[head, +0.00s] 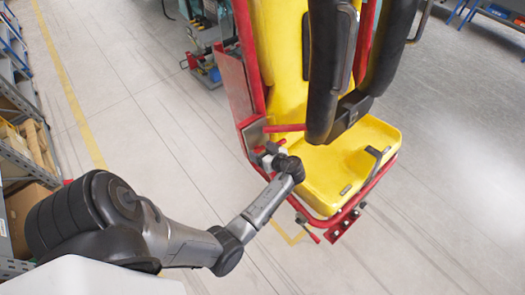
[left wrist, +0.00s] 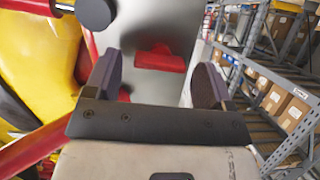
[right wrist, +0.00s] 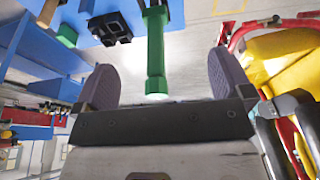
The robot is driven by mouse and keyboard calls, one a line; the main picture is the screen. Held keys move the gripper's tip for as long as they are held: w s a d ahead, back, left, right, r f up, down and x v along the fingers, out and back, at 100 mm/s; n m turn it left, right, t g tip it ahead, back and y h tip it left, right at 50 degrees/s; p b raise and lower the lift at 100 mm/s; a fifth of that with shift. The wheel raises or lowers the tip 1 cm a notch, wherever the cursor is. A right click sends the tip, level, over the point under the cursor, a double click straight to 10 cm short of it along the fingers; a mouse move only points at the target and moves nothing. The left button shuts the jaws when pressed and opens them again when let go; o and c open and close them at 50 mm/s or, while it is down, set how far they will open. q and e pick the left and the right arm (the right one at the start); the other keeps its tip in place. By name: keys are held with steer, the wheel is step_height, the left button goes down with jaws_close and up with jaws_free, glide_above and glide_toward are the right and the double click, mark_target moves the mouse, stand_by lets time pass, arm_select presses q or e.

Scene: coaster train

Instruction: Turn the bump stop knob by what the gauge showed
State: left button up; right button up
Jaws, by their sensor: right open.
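The yellow coaster seat (head: 345,165) has a red frame and black restraints. My left gripper (head: 274,153) is at the left side of the seat, by a grey plate and a red bar. In the left wrist view the fingers (left wrist: 158,68) stand apart. Beyond them is a grey plate (left wrist: 143,25) with a red part (left wrist: 160,58) on it, apart from both fingers. A dark round knob-like end (left wrist: 95,12) shows at the upper left. I cannot tell which part is the bump stop knob. My right gripper (right wrist: 162,66) is open and empty. I cannot make out a gauge.
Shelving with cardboard boxes (left wrist: 275,103) stands at the right in the left wrist view. A green post (right wrist: 155,50) and blue structure (right wrist: 42,45) are ahead of my right gripper. The floor right of the seat (head: 450,210) is clear.

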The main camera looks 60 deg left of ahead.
arm_select(q)
steer(key=c, duration=0.9)
steer(key=shift+o, duration=0.2)
